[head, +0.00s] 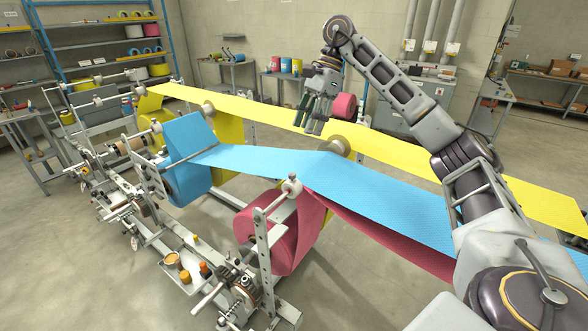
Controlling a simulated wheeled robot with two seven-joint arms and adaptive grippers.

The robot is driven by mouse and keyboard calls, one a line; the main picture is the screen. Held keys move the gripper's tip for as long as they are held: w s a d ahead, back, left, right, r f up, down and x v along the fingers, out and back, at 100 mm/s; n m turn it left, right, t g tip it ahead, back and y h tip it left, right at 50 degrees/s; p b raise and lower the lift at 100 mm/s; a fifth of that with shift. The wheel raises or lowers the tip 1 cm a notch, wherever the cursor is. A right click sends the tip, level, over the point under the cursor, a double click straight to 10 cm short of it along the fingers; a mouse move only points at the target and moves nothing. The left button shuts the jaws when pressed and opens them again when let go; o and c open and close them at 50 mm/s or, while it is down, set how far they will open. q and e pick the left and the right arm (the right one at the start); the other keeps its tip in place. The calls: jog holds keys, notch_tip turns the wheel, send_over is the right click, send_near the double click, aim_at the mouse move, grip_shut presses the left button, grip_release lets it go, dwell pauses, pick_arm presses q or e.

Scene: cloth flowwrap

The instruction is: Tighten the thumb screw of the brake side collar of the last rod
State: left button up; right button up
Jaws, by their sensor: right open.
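My right gripper (316,116) is open, its dark fingers pointing down, raised above the yellow and blue webs at the upper middle. A crimson cylinder (344,106) shows right beside its fingers; I cannot tell whether it touches them. The nearest rod carries a crimson roll (278,235). The thumb screw is too small to make out. My gripper is well behind and above this end. My left gripper is out of view.
A blue web (380,186) and a yellow web (400,148) stretch rightward across the middle. A blue roll (188,150) stands farther back. A small tray (185,276) with orange-brown items is beside the frame. Open floor (360,290) lies at the front.

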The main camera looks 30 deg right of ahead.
jog(key=shift+s+d+f+n, duration=0.1)
jog(key=shift+s+d+n, duration=0.05)
jog(key=shift+n, duration=0.45)
jog(key=shift+f, duration=0.1)
jog(key=b, duration=0.2)
send_near(292, 174)
jog(key=shift+x, duration=4.05)
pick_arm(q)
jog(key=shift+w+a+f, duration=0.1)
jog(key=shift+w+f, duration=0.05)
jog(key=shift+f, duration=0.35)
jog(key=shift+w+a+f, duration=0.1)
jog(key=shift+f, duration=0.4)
pick_arm(e)
jog(key=shift+s, duration=0.1)
